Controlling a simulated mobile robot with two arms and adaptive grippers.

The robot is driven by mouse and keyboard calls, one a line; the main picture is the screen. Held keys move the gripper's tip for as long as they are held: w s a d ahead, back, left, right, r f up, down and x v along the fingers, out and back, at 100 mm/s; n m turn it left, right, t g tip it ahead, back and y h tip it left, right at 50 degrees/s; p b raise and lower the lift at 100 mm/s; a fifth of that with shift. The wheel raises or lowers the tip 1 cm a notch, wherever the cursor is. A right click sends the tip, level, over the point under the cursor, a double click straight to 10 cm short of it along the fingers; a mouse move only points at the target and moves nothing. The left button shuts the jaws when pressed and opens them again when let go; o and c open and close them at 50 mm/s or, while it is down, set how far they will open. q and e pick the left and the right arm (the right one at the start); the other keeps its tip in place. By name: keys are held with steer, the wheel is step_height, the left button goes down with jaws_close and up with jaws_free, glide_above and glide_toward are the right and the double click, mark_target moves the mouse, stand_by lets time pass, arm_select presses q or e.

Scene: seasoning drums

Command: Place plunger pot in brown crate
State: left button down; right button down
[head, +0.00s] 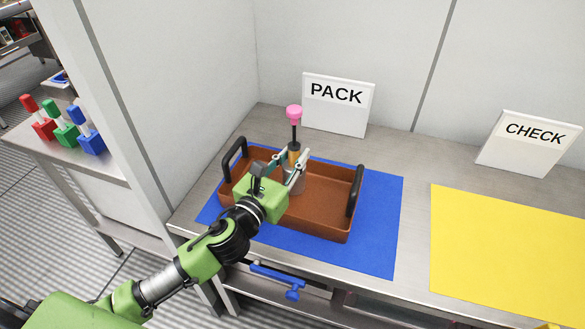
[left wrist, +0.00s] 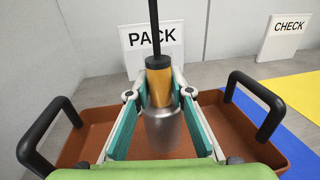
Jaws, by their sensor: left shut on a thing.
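The plunger pot has a pink knob (head: 294,112), a black rod, an orange collar and a clear grey body; it also shows in the left wrist view (left wrist: 165,134). My left gripper (head: 293,166) is shut on the pot around its collar and upper body. It holds the pot upright, over or inside the brown crate (head: 323,220). The crate has two black handles and also shows in the left wrist view (left wrist: 268,148). I cannot tell whether the pot's base touches the crate floor. My right gripper is not in view.
The crate stands on a blue mat (head: 383,205) before a PACK sign (head: 338,104). A yellow mat (head: 500,250) and a CHECK sign (head: 530,142) are at the right. A partition separates red, green and blue items (head: 68,135) at the left. The crate's right part looks empty.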

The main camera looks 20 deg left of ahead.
mark_target(293, 167)
arm_select(q)
steer(key=shift+w+a+f, duration=0.15)
steer(key=shift+w+f, duration=0.05)
steer(key=f, duration=0.2)
steer(key=f+b, duration=0.1)
steer(key=shift+w+a+f, duration=0.15)
steer(key=shift+w+f, duration=0.05)
steer(key=shift+f, duration=0.2)
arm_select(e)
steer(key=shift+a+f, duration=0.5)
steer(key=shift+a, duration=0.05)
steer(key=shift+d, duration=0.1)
arm_select(q)
steer(key=shift+f, duration=0.15)
steer(key=c, duration=1.8)
jaws_free()
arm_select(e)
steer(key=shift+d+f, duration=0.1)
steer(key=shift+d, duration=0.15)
